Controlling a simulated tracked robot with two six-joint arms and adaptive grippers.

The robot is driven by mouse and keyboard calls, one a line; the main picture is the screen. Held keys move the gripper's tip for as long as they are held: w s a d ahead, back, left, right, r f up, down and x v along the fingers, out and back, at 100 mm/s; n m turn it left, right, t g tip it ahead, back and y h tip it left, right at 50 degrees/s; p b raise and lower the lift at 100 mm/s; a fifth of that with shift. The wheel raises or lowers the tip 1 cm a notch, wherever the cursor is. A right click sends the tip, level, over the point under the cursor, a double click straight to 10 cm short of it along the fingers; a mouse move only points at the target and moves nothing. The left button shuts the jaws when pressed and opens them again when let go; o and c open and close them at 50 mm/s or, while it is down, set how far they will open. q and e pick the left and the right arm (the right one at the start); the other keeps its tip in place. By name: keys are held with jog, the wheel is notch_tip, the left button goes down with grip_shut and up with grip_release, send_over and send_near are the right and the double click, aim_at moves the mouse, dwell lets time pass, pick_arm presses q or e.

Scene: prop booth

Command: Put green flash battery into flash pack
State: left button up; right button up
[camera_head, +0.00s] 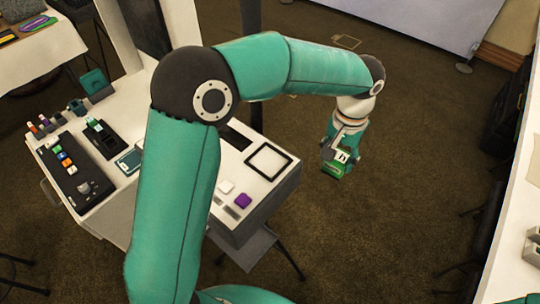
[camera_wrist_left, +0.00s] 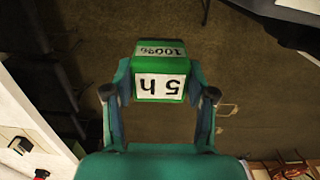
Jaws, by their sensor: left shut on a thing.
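My left gripper (camera_head: 342,155) hangs over the open floor to the right of the white counter, pointing down. It is shut on a green battery (camera_head: 335,171), which sticks out below the fingertips. In the left wrist view the green battery (camera_wrist_left: 160,66) sits between the two teal fingers, its white labels reading "5 h" and "100%" upside down. I cannot tell for sure which thing is the flash pack. My right gripper is not in view.
Another white table edge (camera_head: 500,238) stands at the far right. The floor between is clear.

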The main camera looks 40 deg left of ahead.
pick_arm(q)
jog(key=s+a+r+p, duration=0.1)
jog(key=s+a+r, duration=0.3)
jog(key=r, duration=0.5)
jog(key=s+a+r+p, duration=0.1)
jog(key=s+a+r, duration=0.3)
jog(key=r, duration=0.5)
jog(key=s+a+r+p, duration=0.2)
jog(key=s+a+r, duration=0.15)
jog(key=r, duration=0.55)
jog(key=b, duration=0.2)
send_over(268, 162)
jog(key=shift+m, duration=0.3)
jog(key=shift+f, duration=9.55)
jog(key=o, duration=1)
jog(key=shift+f+b, duration=0.15)
jog(key=shift+b, duration=0.15)
jog(key=o, duration=0.5)
jog(key=shift+c, duration=0.2)
